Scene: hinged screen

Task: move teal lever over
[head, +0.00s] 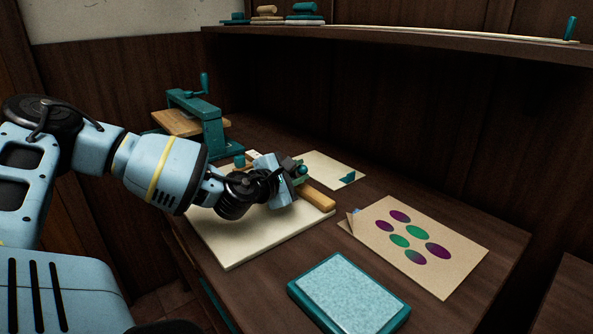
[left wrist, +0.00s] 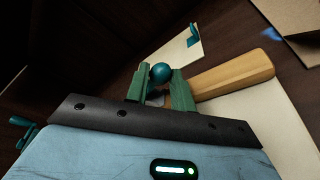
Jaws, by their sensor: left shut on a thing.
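My left gripper (head: 297,173) is shut on the teal lever (head: 303,169), at the far right corner of a cream board (head: 235,255). In the left wrist view the lever's round teal knob (left wrist: 160,72) shows between the two green fingertips (left wrist: 161,84). The lever's lower part is mostly hidden by the fingers. A light wooden bar (head: 317,198) lies along the board's far right edge beside the gripper; it also shows in the left wrist view (left wrist: 235,75). My right gripper is not in view.
A teal press (head: 203,115) stands behind my left arm. A paper sheet (head: 333,168) lies beyond the board. A card with purple and green ovals (head: 400,270) and a teal-framed pad (head: 347,295) lie to the right. A shelf (head: 400,38) runs along the back.

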